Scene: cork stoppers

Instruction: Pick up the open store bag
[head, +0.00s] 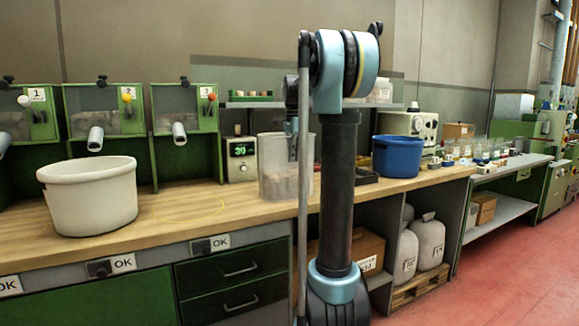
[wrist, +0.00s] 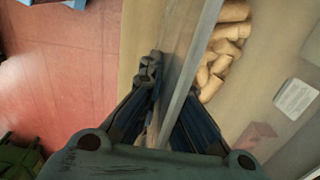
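A clear, open-topped bag (head: 270,172) stands on the wooden bench behind my arm, with pale corks low inside; I take it as the open store bag. In the wrist view its translucent wall (wrist: 205,50) runs down the middle, with tan corks (wrist: 212,75) behind it. My gripper (wrist: 165,88) points down at this wall, one finger outside and the other seen dimly through the plastic. In the head view my gripper (head: 292,142) is at the bag's upper part. Whether the fingers press on the wall is unclear. My arm hides the bag's right part.
A white tub (head: 90,205) stands left on the bench, a blue tub (head: 398,160) right. A display box (head: 241,160) is close beside the bag. Tied sacks (head: 428,242) and a cardboard box (head: 368,250) sit below. Bench between white tub and bag is clear.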

